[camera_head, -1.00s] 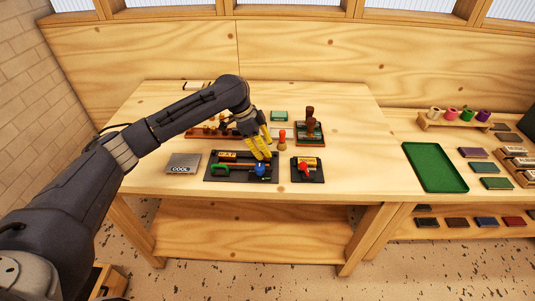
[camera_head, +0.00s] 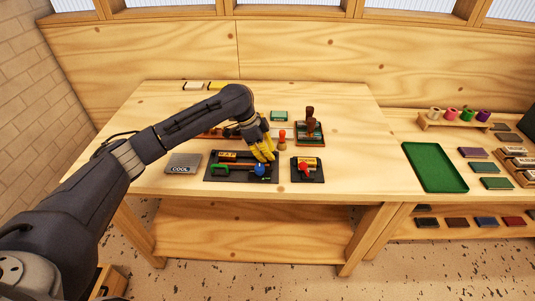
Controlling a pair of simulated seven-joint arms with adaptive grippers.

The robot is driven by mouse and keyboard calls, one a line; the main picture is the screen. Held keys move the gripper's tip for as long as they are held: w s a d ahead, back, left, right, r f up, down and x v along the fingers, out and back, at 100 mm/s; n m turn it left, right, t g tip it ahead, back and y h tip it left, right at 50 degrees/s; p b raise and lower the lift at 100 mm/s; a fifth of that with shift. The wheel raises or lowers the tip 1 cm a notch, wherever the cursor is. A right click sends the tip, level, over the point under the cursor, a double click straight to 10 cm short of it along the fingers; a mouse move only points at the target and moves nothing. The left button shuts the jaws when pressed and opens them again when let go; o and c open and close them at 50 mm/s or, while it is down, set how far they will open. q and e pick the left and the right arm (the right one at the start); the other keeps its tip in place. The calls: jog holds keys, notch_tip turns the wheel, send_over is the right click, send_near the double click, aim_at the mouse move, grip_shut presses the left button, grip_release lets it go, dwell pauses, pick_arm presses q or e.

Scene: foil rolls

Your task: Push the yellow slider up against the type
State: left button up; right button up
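My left gripper (camera_head: 265,152) has yellow fingers and points down over the right part of a dark plate (camera_head: 212,176) on the table. The plate carries a green handle (camera_head: 221,168), a blue knob (camera_head: 260,169) and a small orange-yellow block (camera_head: 227,155) with dark marks. The fingertips are just above and behind the blue knob; I cannot tell whether they touch anything. The fingers look close together, but their opening is unclear. I cannot clearly make out the yellow slider, which may be hidden by the fingers. My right gripper is not in view.
A second dark plate with a red knob (camera_head: 305,168) lies to the right. An orange-red stamp (camera_head: 282,141) and a brown-handled stamp (camera_head: 310,125) stand behind. A grey COOL plate (camera_head: 184,163) lies left. A green tray (camera_head: 435,167) is on the right-hand table.

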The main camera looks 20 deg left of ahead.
pick_arm(q)
grip_shut()
jog(key=shift+a, duration=0.1)
